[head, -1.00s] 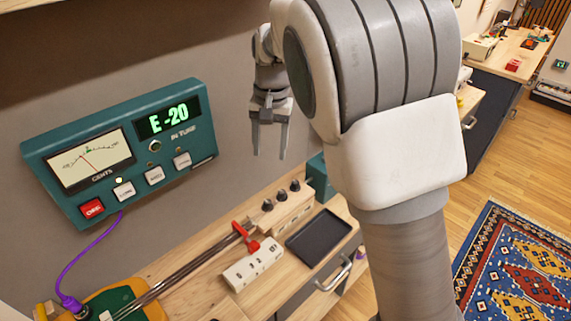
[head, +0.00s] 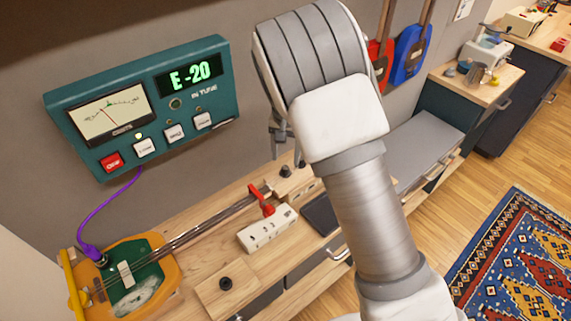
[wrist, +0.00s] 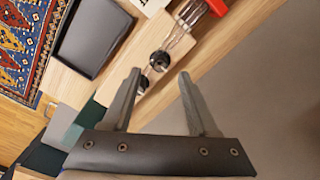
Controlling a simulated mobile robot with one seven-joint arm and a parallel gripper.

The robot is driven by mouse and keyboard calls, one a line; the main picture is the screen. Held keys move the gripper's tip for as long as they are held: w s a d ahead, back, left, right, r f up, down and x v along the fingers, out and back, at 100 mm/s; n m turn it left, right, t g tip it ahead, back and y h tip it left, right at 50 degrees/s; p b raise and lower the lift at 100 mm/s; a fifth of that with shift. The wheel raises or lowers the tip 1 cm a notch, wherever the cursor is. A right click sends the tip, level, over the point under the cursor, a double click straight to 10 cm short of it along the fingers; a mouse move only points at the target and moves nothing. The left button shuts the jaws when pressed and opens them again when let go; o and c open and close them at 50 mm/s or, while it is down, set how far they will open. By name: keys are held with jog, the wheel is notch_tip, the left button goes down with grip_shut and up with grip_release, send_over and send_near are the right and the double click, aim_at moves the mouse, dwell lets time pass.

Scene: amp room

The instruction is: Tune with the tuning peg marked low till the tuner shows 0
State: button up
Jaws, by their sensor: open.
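The teal tuner (head: 142,103) on the wall reads "E -20" on its green display (head: 190,76). Black tuning pegs stand on a wooden block; one peg (head: 285,171) shows in the head view, and the arm hides the rest. In the wrist view two pegs, an upper one (wrist: 160,61) and a lower one (wrist: 141,83), lie between the lines of my fingers. No "low" mark is legible. My gripper (wrist: 159,72) is open and empty above the pegs, apart from them as far as I can tell. In the head view my gripper (head: 284,148) is partly hidden behind my arm.
A stringed instrument (head: 150,262) lies on the bench, its neck running toward a red clamp (head: 264,202). A white marked block (head: 267,230) and a dark tray (head: 321,213) lie beside it. Another black knob (head: 226,283) sits at the front. A purple cable joins instrument and tuner.

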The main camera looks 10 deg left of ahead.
aim_at(285, 168)
jog(key=shift+f, duration=2.2)
jog(key=shift+c, duration=0.2)
grip_shut()
